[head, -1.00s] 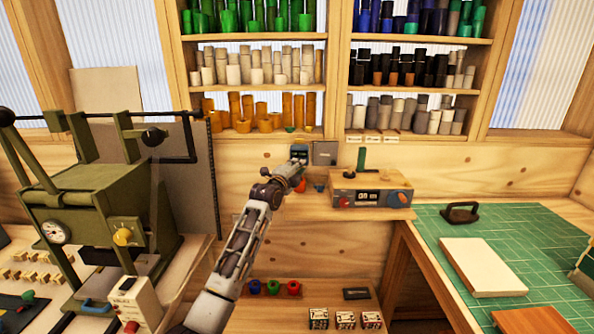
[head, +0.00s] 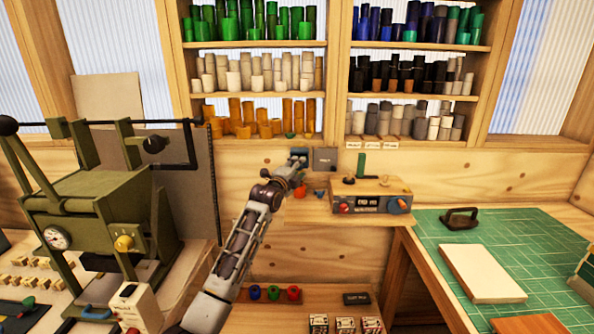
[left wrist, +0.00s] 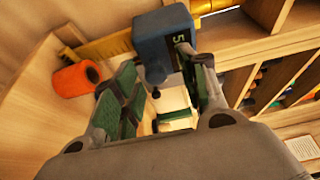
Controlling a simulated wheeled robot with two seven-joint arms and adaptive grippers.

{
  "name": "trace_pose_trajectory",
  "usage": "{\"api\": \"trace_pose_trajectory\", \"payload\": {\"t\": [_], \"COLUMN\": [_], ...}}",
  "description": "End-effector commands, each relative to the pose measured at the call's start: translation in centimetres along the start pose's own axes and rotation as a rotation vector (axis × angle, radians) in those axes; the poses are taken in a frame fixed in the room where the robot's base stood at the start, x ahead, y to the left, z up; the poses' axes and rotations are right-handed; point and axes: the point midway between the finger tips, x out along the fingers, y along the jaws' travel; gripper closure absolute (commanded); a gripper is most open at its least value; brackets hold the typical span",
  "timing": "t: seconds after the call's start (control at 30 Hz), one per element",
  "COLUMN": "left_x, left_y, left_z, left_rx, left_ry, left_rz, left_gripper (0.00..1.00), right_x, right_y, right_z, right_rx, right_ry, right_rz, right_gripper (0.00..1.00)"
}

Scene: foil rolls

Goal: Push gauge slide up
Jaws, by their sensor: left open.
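The gauge slide (left wrist: 160,42) is a blue-grey block with a partly visible number on its side, mounted on a yellow scale bar (left wrist: 105,46) in the left wrist view. In the head view the slide (head: 298,152) shows small against the wooden back wall. My left gripper (head: 296,172) is just below it. In the left wrist view the green-padded fingers of my left gripper (left wrist: 158,78) are apart, with the block between and beyond their tips. I cannot tell whether they touch it. My right gripper is not in view.
An orange roll (left wrist: 78,79) lies left of the fingers in the left wrist view. A grey device (head: 372,196) stands on the small shelf to the right. Shelves of rolls rise behind. A green press (head: 100,200) stands at the left, a green cutting mat (head: 520,235) at the right.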

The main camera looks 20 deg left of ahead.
Motion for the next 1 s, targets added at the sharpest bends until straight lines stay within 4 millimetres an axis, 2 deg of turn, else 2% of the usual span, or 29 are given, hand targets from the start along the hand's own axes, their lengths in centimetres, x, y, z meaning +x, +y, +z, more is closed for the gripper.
{"api": "trace_pose_trajectory", "payload": {"t": [0.13, 0.47, 1.0], "left_x": [0.0, -1.2, -5.8], "left_y": [0.1, 0.2, 0.2], "left_z": [0.0, 0.0, 0.0], "left_rx": [0.000, 0.000, 0.002], "left_ry": [0.000, 0.000, 0.000], "left_rz": [0.002, 0.002, 0.002], "left_gripper": [0.57, 0.57, 0.57], "right_x": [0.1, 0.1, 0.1], "right_y": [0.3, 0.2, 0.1], "right_z": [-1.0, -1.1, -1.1], "right_rx": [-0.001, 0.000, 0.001], "right_ry": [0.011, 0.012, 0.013], "right_rz": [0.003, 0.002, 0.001], "right_gripper": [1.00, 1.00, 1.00]}}
